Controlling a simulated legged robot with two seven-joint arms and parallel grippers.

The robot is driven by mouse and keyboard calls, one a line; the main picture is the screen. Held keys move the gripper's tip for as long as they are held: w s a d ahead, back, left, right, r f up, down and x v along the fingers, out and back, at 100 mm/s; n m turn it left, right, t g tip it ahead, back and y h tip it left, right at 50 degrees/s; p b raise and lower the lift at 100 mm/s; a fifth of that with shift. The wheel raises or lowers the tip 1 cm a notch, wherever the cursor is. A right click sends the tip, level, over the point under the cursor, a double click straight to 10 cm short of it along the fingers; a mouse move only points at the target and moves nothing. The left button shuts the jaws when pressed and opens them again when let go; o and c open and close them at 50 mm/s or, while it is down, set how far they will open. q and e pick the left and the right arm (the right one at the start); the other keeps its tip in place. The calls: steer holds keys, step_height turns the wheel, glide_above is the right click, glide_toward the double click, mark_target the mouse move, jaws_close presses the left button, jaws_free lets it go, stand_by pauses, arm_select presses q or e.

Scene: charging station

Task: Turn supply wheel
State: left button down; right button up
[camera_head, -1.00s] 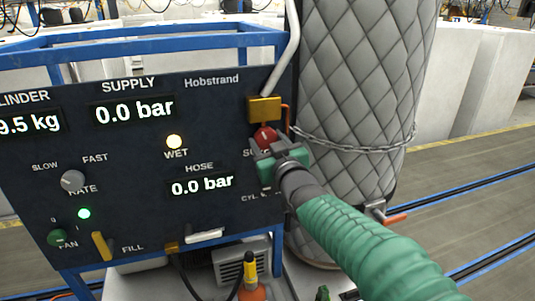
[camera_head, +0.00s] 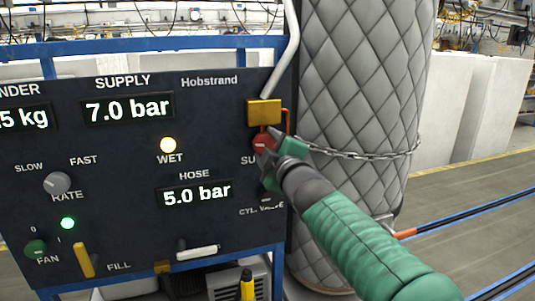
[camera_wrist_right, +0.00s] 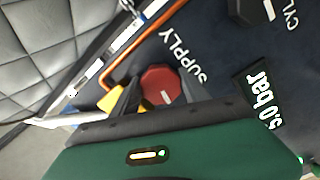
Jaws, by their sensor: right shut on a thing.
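The supply wheel (camera_head: 264,143) is a small red wheel on the right side of the dark panel, below a brass-coloured block. In the right wrist view the red wheel (camera_wrist_right: 160,84) sits between my fingers, with a white mark on its face. My right gripper (camera_head: 268,152) is shut on it, and its green body hides part of the wheel and its label. The supply display (camera_head: 128,108) reads 7.0 bar and the hose display (camera_head: 196,193) reads 5.0 bar. My left gripper is not in view.
A quilted grey tank (camera_head: 365,80) with a chain (camera_head: 350,154) stands right of the panel. The panel also bears a rate knob (camera_head: 57,183), a green fan knob (camera_head: 35,249), a yellow lever (camera_head: 84,260) and a white handle (camera_head: 198,253). Floor lies open at the right.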

steer(key=shift+f+n, duration=0.35)
steer(key=shift+n, duration=0.85)
steer(key=shift+b, duration=0.3)
steer(key=o, duration=1.3)
steer(key=shift+w+r, duration=0.1)
steer(key=shift+o, duration=0.4)
steer(key=shift+w, duration=0.15)
steer(key=shift+r, duration=0.2)
